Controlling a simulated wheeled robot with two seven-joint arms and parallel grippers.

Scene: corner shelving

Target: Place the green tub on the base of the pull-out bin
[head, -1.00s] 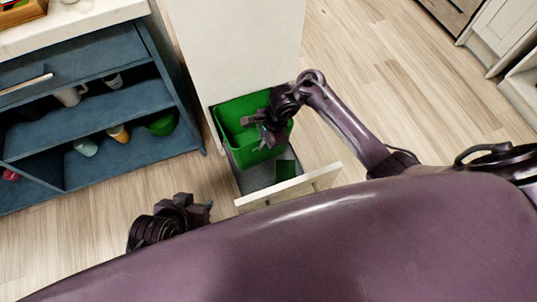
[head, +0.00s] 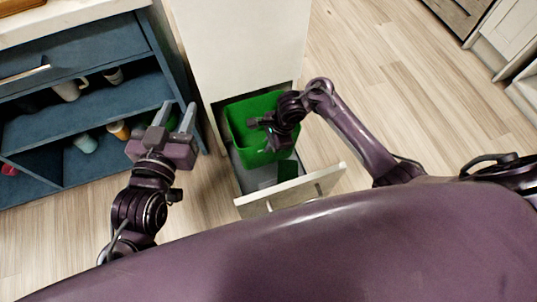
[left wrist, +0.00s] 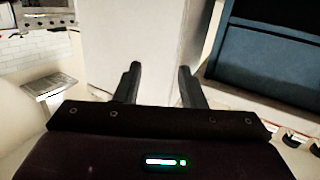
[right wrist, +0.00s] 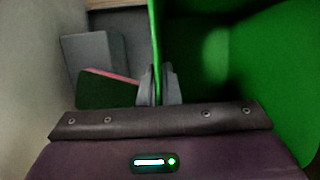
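The green tub (head: 246,148) is inside the white-fronted pull-out bin (head: 305,188), towards the cabinet. It looks slightly tilted, and I cannot tell whether its bottom touches the bin's grey base (head: 256,181). My right gripper (head: 264,128) is at the tub's right front side. In the right wrist view its fingers (right wrist: 160,72) are closed around the tub's thin wall, with the tub's inside (right wrist: 225,60) to the right. My left gripper (head: 178,104) is open and empty, left of the bin, before the blue shelving. Its fingers (left wrist: 157,68) stand apart in the left wrist view.
A dark green flat item (head: 287,170) lies in the bin near its front; a grey block (right wrist: 92,55) shows beside it in the right wrist view. Blue shelves (head: 95,110) with cups stand left. A white cabinet (head: 238,45) stands behind. The wooden floor right is clear.

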